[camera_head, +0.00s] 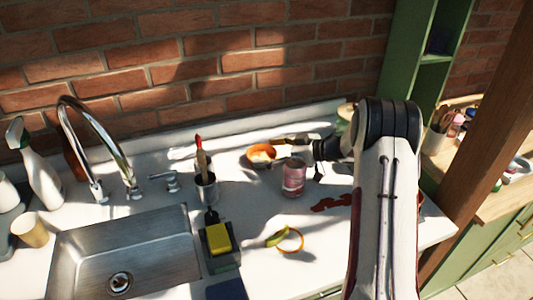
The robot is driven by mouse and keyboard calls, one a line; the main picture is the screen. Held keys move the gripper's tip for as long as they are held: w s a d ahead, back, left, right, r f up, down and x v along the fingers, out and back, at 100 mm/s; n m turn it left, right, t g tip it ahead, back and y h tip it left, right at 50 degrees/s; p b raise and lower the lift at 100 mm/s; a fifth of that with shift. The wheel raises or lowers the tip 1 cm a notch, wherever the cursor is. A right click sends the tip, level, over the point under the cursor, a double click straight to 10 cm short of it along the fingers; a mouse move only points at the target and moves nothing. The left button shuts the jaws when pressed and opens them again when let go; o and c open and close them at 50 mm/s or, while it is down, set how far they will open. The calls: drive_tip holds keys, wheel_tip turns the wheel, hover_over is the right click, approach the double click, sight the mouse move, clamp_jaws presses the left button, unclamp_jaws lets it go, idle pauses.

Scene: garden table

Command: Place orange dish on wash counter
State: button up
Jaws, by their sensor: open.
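An orange dish (253,160) sits on the white wash counter (330,235) towards the back wall, with something pale inside it. My gripper (283,146) is open and comes in from the right at the dish's right side. One dark finger reaches to the dish's right edge; I cannot tell whether it touches.
A pink can (293,180) stands just in front of my gripper. A cup with a red-handled tool (206,188) stands left of the dish. A steel sink (125,255), faucet (92,140) and yellow sponge (219,238) are farther left.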

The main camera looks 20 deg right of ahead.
drive_tip(key=shift+s+d+r, duration=0.2)
drive_tip(key=shift+s+d, duration=0.1)
drive_tip(key=shift+d, duration=0.1)
drive_tip(key=shift+s+d+r, duration=0.5)
drive_tip(key=shift+s+r, duration=0.05)
drive_tip(key=shift+r, duration=0.05)
wheel_tip(320, 180, up, 4)
drive_tip(key=shift+r, duration=1.2)
